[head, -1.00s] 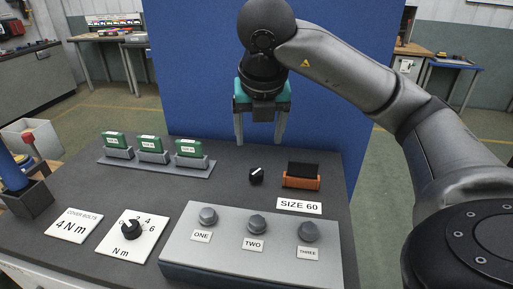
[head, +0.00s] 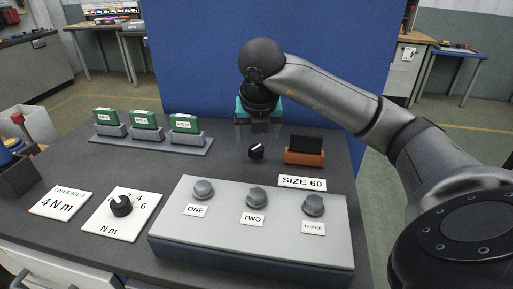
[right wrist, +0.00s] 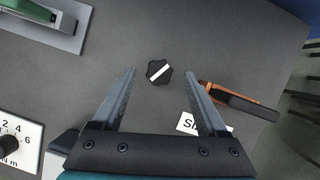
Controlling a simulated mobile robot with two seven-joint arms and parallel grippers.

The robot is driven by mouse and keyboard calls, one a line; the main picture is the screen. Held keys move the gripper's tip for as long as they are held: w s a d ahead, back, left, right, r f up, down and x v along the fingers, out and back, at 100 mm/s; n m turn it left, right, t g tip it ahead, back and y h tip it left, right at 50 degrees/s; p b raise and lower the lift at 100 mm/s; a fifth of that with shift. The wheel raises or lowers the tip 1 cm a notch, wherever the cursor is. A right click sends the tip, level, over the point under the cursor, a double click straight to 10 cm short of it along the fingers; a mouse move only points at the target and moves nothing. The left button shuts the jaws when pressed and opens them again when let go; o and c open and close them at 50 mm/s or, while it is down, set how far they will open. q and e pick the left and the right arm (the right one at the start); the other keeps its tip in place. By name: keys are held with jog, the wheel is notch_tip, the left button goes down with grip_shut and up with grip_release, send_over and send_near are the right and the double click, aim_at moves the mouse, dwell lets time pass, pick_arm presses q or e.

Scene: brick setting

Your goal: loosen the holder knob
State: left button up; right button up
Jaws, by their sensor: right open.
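The holder knob (head: 256,151) is a small black lobed knob with a white pointer line, on the dark bench just left of the orange holder (head: 304,157), which carries a black block. In the right wrist view the knob (right wrist: 158,73) lies between the lines of my two fingers, near their tips, and I see no contact. The fingertips are hard to make out in the head view. My left gripper is out of view.
A "SIZE 60" label (head: 302,182) lies before the holder. A raised grey panel (head: 225,228) with knobs ONE, TWO and THREE stands in front. Green blocks sit in a rack (head: 150,141) at left. A torque dial (head: 121,206) is front left. A blue panel (head: 300,60) stands behind.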

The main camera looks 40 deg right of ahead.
jog(key=shift+x, duration=0.85)
jog(key=shift+c, duration=0.3)
grip_shut()
